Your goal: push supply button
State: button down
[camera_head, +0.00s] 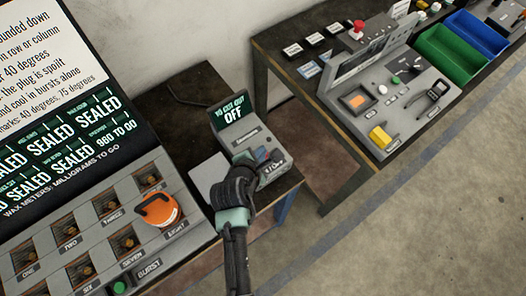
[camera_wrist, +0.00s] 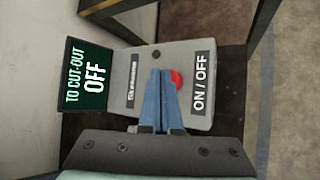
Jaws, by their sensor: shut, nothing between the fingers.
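The supply box (camera_head: 238,131) is a small grey unit on the dark table, with a screen reading "TO CUT-OUT OFF" and an "ON / OFF" label. It also shows in the wrist view (camera_wrist: 190,55). In the head view my gripper (camera_head: 263,155) is at the box front. I cannot tell whether the fingertips touch the button.
At the left stands a grey panel (camera_head: 90,225) with several numbered sockets and an orange-handled plug (camera_head: 158,210). At the right, another bench holds a control console (camera_head: 395,95), a green bin (camera_head: 450,55) and a blue bin (camera_head: 477,32). Floor between benches is clear.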

jog(key=shift+f, duration=0.4)
dwell(0.4)
jog(key=shift+r+p, duration=1)
jog(key=shift+r, duration=0.05)
notch_tip(320, 180, up, 6)
jog(key=p, duration=0.6)
jog(key=shift+p, duration=0.4)
